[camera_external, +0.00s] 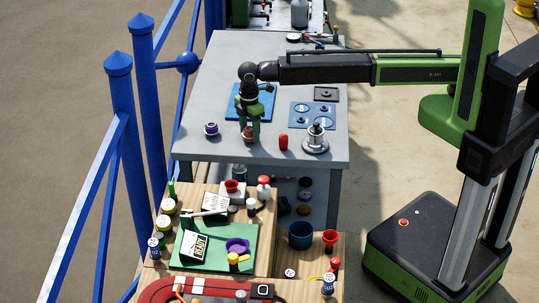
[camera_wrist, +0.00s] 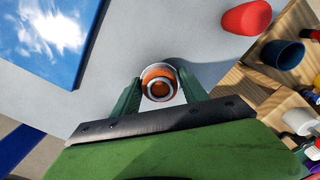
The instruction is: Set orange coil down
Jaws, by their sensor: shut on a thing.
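My gripper (camera_external: 249,125) points down over the front part of the grey table. It is shut on the orange coil (camera_external: 248,135), which shows low between the fingers. In the wrist view the coil (camera_wrist: 157,72) is a round orange piece with a pale ring and a dark centre, with a green finger on each side. I cannot tell whether the coil touches the tabletop or hangs just above it.
A blue mat (camera_external: 263,98) lies behind my gripper. A purple coil (camera_external: 211,128) sits to the left, a red cylinder (camera_external: 283,142) close on the right, and a metal stand (camera_external: 315,142) farther right. The table's front edge (camera_external: 260,161) is near.

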